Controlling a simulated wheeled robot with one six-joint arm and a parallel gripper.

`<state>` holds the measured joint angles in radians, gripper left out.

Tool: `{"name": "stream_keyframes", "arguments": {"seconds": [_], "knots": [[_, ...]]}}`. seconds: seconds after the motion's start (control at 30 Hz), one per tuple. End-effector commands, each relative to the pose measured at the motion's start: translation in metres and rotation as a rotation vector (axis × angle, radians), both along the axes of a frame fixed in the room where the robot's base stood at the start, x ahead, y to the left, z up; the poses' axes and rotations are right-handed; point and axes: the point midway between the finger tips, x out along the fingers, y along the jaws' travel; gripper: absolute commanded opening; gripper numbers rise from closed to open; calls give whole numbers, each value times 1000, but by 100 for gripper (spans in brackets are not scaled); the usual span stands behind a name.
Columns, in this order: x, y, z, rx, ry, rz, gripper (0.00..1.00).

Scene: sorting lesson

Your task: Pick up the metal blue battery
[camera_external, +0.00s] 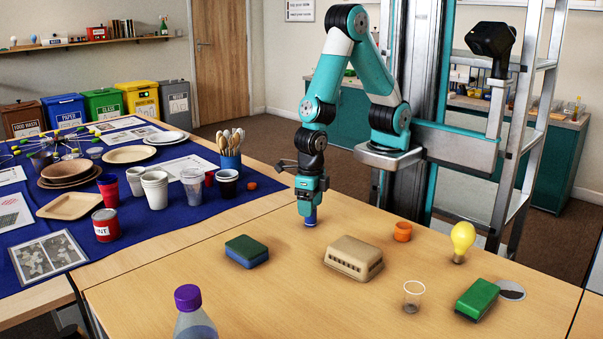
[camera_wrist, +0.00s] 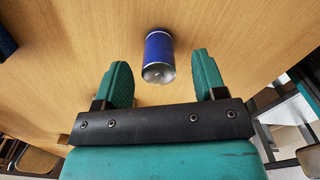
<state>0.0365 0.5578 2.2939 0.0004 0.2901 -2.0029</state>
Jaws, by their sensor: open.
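The blue battery (camera_wrist: 158,52) stands on the wooden table in the wrist view, a blue cylinder with a silver metal end. It lies just beyond and between the two teal fingers of my gripper (camera_wrist: 162,84), which are apart with nothing between them. In the external view the battery (camera_external: 310,222) shows as a small blue piece on the table directly under my gripper (camera_external: 310,208), near the table's far left side. My gripper points straight down there and hides most of the battery.
The wood around the battery is clear.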

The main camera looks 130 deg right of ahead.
Motion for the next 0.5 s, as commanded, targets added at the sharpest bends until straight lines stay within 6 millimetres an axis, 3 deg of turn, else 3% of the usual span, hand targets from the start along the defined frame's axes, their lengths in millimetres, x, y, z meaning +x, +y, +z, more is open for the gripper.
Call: {"name": "stream_keyframes", "arguments": {"seconds": [0.2, 0.5], "knots": [[0, 2, -34, 0, 3, 0, 64], [1, 1, -39, 0, 0, 0, 64]]}}
